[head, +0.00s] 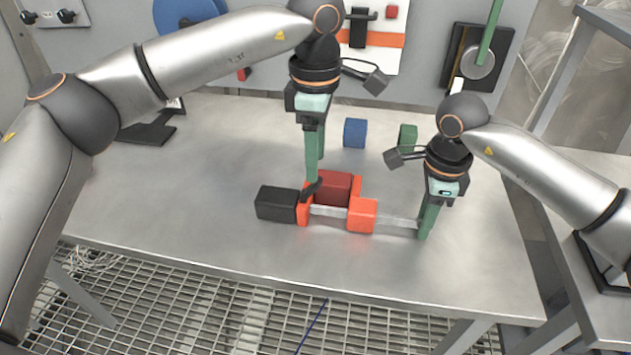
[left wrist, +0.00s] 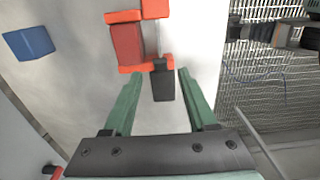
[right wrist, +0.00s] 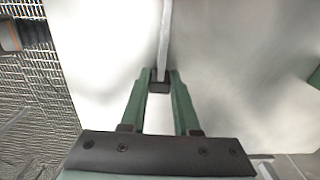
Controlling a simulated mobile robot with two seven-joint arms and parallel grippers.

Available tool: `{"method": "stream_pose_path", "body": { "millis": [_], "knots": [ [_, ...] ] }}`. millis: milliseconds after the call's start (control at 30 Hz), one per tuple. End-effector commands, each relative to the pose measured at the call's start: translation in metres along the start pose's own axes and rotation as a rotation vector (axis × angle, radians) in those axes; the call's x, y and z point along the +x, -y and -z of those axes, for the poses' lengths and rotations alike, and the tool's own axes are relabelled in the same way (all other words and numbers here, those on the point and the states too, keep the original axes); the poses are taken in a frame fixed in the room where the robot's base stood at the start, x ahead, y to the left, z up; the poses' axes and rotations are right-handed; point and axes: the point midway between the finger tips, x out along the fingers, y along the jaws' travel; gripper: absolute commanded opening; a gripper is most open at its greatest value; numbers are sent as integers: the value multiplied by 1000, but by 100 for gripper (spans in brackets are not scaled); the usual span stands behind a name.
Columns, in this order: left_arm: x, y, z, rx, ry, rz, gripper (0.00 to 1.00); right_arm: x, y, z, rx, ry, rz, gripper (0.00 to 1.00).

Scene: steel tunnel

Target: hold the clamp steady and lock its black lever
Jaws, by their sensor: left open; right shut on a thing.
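The clamp lies on the steel table, with orange jaws (head: 362,215), a steel bar (head: 396,221) and a black handle (head: 276,204) at its left end. A dark red block (head: 334,187) sits between the jaws. The black lever (head: 311,189) shows by the left orange jaw, partly hidden by my left gripper (head: 313,182). This gripper is open above it; in the left wrist view its fingers stand apart on both sides of the black handle (left wrist: 164,86). My right gripper (right wrist: 160,78) is shut on the bar's far right end, at its dark tip.
A blue block (head: 355,133) and a green block (head: 408,137) stand behind the clamp. The table's front edge lies close in front, with floor grating (head: 220,305) below. A wall panel with hanging items stands behind. The table's right side is clear.

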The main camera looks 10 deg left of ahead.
Motion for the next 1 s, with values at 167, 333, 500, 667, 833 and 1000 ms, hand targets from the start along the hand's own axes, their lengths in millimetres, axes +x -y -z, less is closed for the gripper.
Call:
{"method": "stream_pose_path", "body": {
  "millis": [167,333,500,667,833,1000],
  "knots": [
    [35,0,0,-1,1,3,57,0,0,0,0,0,1,0],
    [56,0,0,-2,1,2,57,0,0,0,0,1,1,0],
    [63,0,0,-1,3,1,57,0,0,0,0,1,1,0],
    [64,0,0,-1,3,0,57,0,0,0,0,1,1,0],
    [63,0,0,-1,3,1,47,0,0,-1,-1,1,1,0],
    [63,0,0,-1,3,1,28,0,0,-1,-1,1,1,0]
  ]
}}
